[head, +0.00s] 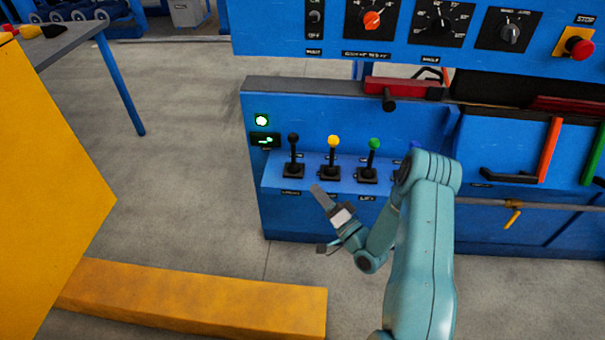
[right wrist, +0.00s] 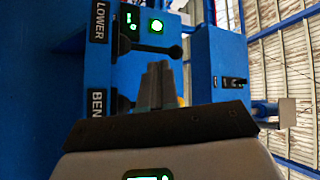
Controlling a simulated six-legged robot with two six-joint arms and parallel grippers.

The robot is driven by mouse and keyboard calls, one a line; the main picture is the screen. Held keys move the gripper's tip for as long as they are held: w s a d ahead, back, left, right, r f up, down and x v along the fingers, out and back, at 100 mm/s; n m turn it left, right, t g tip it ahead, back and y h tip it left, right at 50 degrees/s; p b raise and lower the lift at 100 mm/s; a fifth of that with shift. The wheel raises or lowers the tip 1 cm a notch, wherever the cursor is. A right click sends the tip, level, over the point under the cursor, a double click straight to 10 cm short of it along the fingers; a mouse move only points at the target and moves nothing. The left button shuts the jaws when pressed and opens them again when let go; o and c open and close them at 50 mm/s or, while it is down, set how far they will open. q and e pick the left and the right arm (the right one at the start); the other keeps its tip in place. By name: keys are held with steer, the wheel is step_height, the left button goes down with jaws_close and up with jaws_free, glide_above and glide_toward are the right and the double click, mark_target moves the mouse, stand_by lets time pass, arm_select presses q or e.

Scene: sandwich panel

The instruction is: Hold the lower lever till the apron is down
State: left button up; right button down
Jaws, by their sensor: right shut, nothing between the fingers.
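The lower lever (head: 293,155) has a black knob and stands upright at the left end of the blue lever shelf. In the right wrist view its black stick (right wrist: 150,46) lies beside the LOWER label (right wrist: 99,24). My right gripper (head: 318,190) is shut and empty, in front of the shelf, below and between the black lever and the yellow lever (head: 333,155). Its closed fingers also show in the right wrist view (right wrist: 158,85), apart from the black lever and hiding most of the yellow one. I cannot make out the apron for certain. My left gripper is out of view.
A green lever (head: 374,155) stands to the right; a blue knob (head: 415,146) is partly hidden by my arm. A lit green lamp (head: 261,120) is above the black lever. A red stop button (head: 579,48) is at top right. A yellow beam (head: 200,297) lies on the floor.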

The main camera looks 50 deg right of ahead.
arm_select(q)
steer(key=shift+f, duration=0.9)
arm_select(e)
steer(key=s+d+t, duration=0.1)
steer(key=s+d, duration=0.1)
steer(key=s, duration=0.1)
steer(key=shift+d+r+m+t, duration=0.15)
steer(key=shift+r+m+t, duration=0.25)
arm_select(q)
steer(key=shift+b, duration=0.3)
arm_select(e)
glide_toward(293, 153)
steer(key=w+r, duration=0.5)
steer(key=r, duration=0.2)
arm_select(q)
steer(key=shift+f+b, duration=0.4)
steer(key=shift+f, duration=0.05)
arm_select(e)
steer(key=shift+w+d, duration=0.2)
steer(key=shift+d, duration=0.25)
